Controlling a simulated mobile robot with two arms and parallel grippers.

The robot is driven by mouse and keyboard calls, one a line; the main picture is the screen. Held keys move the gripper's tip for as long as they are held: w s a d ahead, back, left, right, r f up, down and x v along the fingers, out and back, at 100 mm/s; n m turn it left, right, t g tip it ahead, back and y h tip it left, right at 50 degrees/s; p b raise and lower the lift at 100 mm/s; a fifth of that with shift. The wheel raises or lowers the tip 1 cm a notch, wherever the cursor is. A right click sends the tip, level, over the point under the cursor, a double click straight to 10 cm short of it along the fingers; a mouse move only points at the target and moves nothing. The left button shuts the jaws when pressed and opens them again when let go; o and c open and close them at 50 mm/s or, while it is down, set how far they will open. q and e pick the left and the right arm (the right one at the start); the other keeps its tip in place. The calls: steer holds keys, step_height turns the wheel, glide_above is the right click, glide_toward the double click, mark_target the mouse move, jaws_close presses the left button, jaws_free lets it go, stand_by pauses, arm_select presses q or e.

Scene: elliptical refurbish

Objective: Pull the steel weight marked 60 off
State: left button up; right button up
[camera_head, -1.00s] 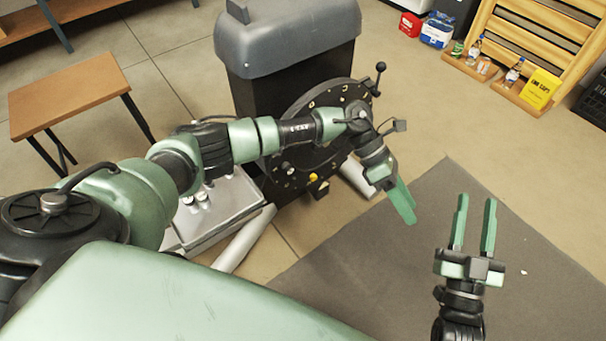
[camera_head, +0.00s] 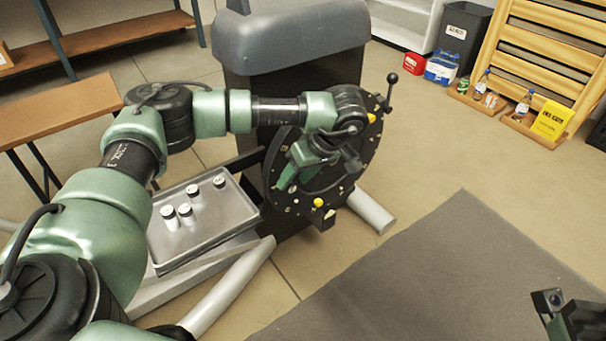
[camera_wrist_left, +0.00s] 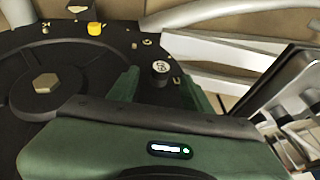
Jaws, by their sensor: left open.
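My left gripper (camera_wrist_left: 163,88) is open, with one green finger on each side of the weight and no clear contact. In the head view my left gripper (camera_head: 285,178) is at the lower left face of the black disc (camera_head: 340,188), and my arm hides part of the disc. The weight cannot be made out there.
A grey metal tray (camera_head: 225,222) with several pale steel weights (camera_head: 186,212) stands left of the disc. A yellow knob (camera_wrist_left: 94,28) sits on the disc. Pale tubular legs (camera_head: 235,285) run along the floor. The dark mat (camera_head: 440,270) is clear.

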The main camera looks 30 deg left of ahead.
arm_select(q)
steer(key=shift+x, duration=0.95)
steer(key=shift+c, duration=0.3)
jaws_close()
stand_by(1.0)
